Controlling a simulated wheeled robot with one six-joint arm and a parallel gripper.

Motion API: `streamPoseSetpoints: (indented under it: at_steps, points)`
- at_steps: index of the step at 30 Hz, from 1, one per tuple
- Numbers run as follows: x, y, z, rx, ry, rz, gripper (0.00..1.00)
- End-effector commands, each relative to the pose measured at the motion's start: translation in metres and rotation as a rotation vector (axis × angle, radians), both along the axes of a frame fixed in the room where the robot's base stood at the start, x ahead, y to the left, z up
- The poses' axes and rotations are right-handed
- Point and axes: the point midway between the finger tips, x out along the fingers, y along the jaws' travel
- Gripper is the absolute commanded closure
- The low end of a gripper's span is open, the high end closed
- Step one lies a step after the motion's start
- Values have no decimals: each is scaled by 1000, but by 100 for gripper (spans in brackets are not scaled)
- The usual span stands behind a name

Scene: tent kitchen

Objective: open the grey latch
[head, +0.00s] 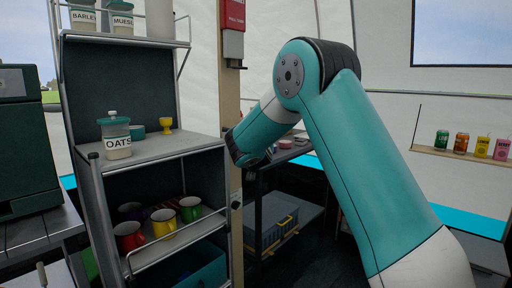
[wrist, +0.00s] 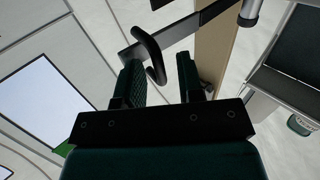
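In the wrist view, a dark grey flat bar (wrist: 182,32) runs slantwise across a pale wall towards a wooden post. A black curved handle (wrist: 146,46) stands out from the bar's left end. My gripper (wrist: 160,66) has its two dark green padded fingers apart, one on each side of the handle. The handle's lower end reaches into the gap, nearer the left finger. Whether it touches that finger I cannot tell. In the head view my arm reaches left to the wooden post; the fingers and the latch cannot be made out there.
The wooden post (head: 231,110) carries a red box (head: 232,22). Left of it is a shelf unit (head: 165,147) with an oats jar (head: 116,138) and several mugs. Behind my arm is a low rack with a grey crate (head: 268,238). Cans stand on a wall shelf (head: 450,155) at right.

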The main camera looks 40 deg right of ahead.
Motion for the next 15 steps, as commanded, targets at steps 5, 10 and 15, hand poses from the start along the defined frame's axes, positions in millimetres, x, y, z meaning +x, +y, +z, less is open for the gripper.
streamPoseSetpoints:
  at_steps: [5, 10, 15]
  points:
    - [-29, 26, -3, 2, 4, 7, 65]
    - [-65, 53, -5, 2, 6, 9, 65]
    - [-96, 78, -6, 4, 7, 10, 65]
